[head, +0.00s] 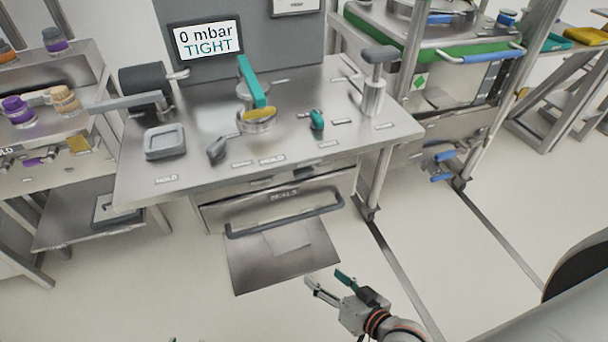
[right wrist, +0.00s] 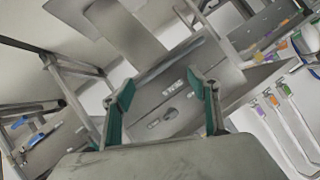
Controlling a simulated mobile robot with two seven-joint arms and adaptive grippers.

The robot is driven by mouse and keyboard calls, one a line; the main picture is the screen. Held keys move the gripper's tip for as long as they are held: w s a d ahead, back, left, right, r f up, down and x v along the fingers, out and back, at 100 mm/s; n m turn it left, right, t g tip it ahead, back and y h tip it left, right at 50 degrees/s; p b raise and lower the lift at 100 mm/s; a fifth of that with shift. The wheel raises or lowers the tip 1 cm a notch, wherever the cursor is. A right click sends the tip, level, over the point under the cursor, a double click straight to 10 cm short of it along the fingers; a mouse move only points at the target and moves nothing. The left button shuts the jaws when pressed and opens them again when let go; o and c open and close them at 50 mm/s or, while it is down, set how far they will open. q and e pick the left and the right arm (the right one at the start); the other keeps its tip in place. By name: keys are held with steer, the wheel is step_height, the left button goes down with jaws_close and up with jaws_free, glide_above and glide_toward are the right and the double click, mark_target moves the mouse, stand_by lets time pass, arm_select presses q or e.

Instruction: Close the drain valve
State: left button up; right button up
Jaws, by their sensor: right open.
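A small valve with a teal handle (head: 317,120) stands on the steel bench (head: 215,165), right of the centre; its label is too small to read. Valves with blue handles (head: 442,166) sit low on the steel frame at the right. I cannot tell which is the drain valve. My right gripper (head: 326,279) is open and empty, in front of the bench and well apart from these valves. Its two teal-padded fingers stand apart in the right wrist view (right wrist: 160,92). Only tiny marks, perhaps my left fingertips, show at the bottom edge of the head view.
A drawer (head: 280,208) with a dark handle juts from the bench front. The bench also bears a clamp with a teal lever (head: 250,80), a grey tray (head: 165,142) and a grey-topped post (head: 376,80). A screen (head: 207,40) reads "0 mbar TIGHT". The floor in front is clear.

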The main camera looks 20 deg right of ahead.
steer(key=w+a+r+m+t+b, duration=0.15)
steer(key=w+r+m+t, duration=0.35)
steer(key=w+m, duration=0.7)
steer(key=m+h+b, duration=0.2)
steer(key=m+h, duration=0.2)
steer(key=m, duration=1.7)
glide_toward(305, 176)
steer(key=w, duration=0.3)
steer(key=shift+w+d+f+m+t, duration=0.1)
steer(key=shift+w+f+m+t, duration=0.05)
steer(key=shift+w+m+t, duration=0.15)
steer(key=shift+w+d+f+m+t, duration=0.1)
steer(key=shift+w+f+m, duration=0.1)
steer(key=shift+w, duration=0.25)
steer(key=w, duration=0.6)
steer(key=shift+w+a, duration=0.15)
steer(key=shift+w, duration=0.15)
arm_select(q)
steer(key=f, duration=0.1)
steer(key=w+f, duration=0.1)
steer(key=shift+a+f, duration=0.2)
steer(key=shift+f, duration=0.15)
arm_select(e)
steer(key=shift+c, duration=0.4)
steer(key=c, duration=1)
arm_select(q)
steer(key=shift+w, duration=0.1)
arm_select(e)
steer(key=shift+c, duration=0.2)
